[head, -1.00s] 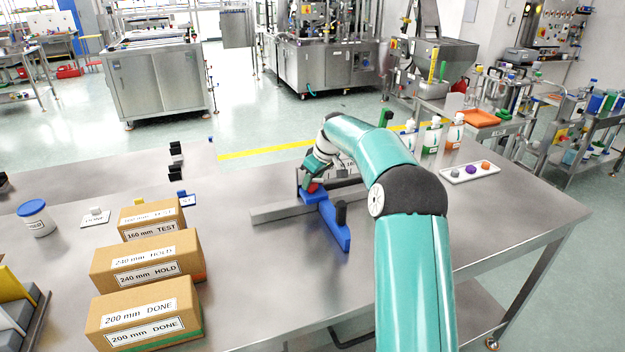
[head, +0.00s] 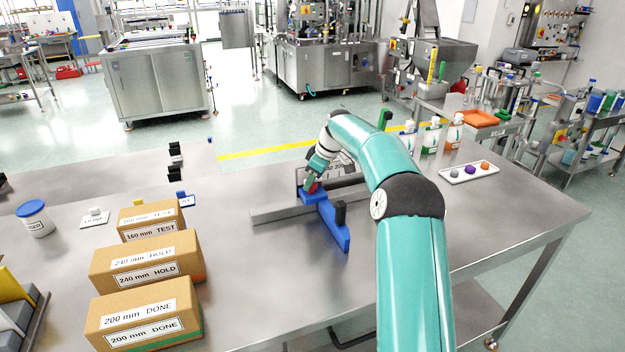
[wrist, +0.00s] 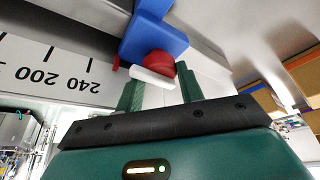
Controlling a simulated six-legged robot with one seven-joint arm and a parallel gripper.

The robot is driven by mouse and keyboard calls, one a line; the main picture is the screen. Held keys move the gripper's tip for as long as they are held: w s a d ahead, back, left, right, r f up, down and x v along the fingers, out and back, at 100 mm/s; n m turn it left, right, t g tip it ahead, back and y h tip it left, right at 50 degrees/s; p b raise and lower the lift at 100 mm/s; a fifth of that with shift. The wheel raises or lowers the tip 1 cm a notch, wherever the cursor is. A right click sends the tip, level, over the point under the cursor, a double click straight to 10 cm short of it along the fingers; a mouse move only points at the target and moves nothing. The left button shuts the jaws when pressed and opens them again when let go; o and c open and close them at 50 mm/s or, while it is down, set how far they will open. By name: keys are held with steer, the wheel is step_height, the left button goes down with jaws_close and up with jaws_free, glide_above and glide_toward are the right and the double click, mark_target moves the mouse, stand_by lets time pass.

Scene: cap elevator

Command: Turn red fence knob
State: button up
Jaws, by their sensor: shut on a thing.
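The red fence knob (wrist: 160,64) sits at the end of a blue fence block (wrist: 155,35) in the wrist view. A white strip (wrist: 153,77) crosses the knob's near face. My gripper (wrist: 161,90) has its two green fingers on either side of the knob, shut on it. In the head view the knob (head: 313,187) is a small red patch under my gripper (head: 312,182), mostly covered by it.
A ruler scale (wrist: 50,75) marked 200 and 240 runs beside the fence. Labelled cardboard boxes (head: 148,262) stand at the left of the steel table. A white tray with coloured caps (head: 468,173) and several bottles (head: 432,138) are at the right. The front middle is clear.

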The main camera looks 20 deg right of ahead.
steer(key=shift+f, duration=0.2)
steer(key=o, duration=1)
steer(key=shift+r, duration=0.1)
